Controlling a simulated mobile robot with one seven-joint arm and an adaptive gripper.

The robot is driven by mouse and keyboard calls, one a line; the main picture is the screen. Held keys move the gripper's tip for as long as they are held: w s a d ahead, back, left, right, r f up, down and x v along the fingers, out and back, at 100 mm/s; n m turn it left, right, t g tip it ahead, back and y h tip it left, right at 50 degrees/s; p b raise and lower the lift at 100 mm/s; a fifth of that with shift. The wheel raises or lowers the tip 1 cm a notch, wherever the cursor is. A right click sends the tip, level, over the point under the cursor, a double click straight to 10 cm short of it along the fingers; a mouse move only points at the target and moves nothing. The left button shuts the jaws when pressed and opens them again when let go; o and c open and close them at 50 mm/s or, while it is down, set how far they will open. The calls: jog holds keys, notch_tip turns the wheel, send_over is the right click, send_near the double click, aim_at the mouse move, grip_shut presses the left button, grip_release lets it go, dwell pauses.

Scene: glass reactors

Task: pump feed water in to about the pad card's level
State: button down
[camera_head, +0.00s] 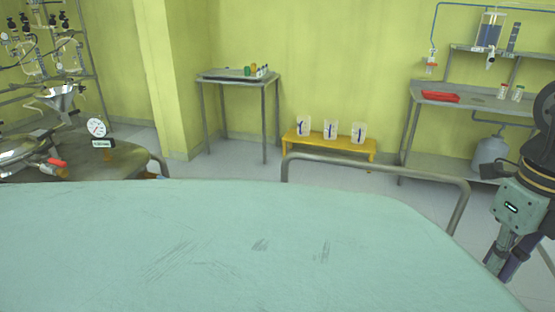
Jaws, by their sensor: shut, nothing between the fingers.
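At the far left stands metal and glass reactor equipment (45,95) with a round dial gauge (97,127) and a small display (102,143) whose reading is too small to make out. I cannot pick out the pad card or a pump control. My gripper (497,262) hangs low at the right edge, shut and empty, apart from all of these.
A yellow bench (330,143) by the wall carries three clear beakers with purple marks. A grey table (238,77) holds small bottles. The right bench (425,91) holds a red tray (440,97) and small jars. A grey canister (490,155) stands below. Floor between them is clear.

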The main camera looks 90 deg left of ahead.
jog(key=shift+f+b, duration=3.3)
jog(key=shift+f, duration=1.6)
notch_tip(320, 180, up, 10)
jog(key=p, duration=0.7)
jog(key=shift+r, duration=0.1)
notch_tip(320, 180, up, 6)
